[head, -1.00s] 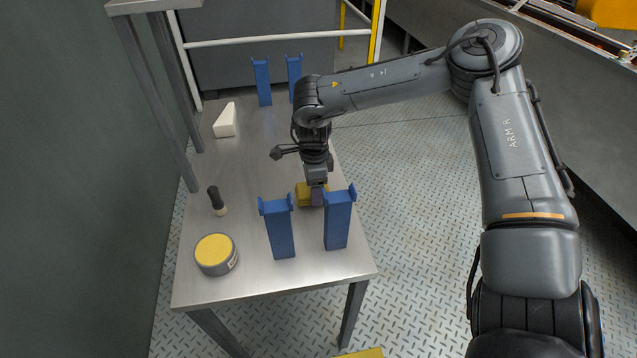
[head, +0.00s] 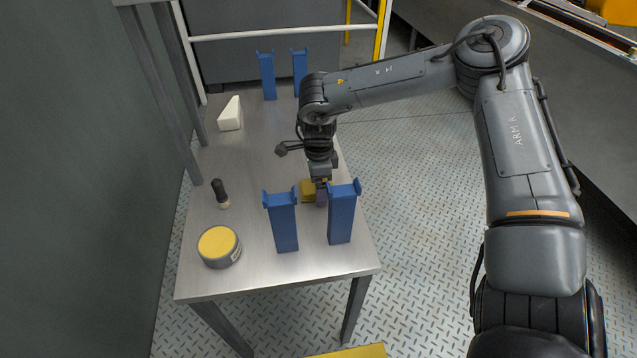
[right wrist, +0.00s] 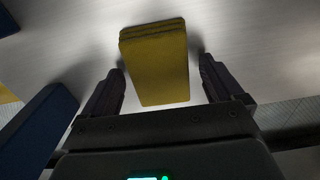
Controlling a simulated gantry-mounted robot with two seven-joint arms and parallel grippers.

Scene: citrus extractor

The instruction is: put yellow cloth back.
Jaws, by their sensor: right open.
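The yellow cloth (head: 307,188) is a small folded pad on the metal table (head: 255,272), just behind the near pair of blue posts. In the right wrist view the cloth (right wrist: 155,62) lies between and ahead of the two fingers. My right gripper (head: 321,196) is low over the table at the cloth, pointing down. In the right wrist view the right gripper (right wrist: 160,85) is open, with a gap between each finger and the cloth. The near blue posts partly hide the gripper and cloth in the head view. My left gripper is not in view.
The near blue posts (head: 283,225) (head: 342,215) stand close in front of my right gripper. A round tin with a yellow top (head: 219,246), a dark-handled brush (head: 220,193), a white wedge (head: 230,114) and far blue posts (head: 268,77) are also on the table. The table's middle is clear.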

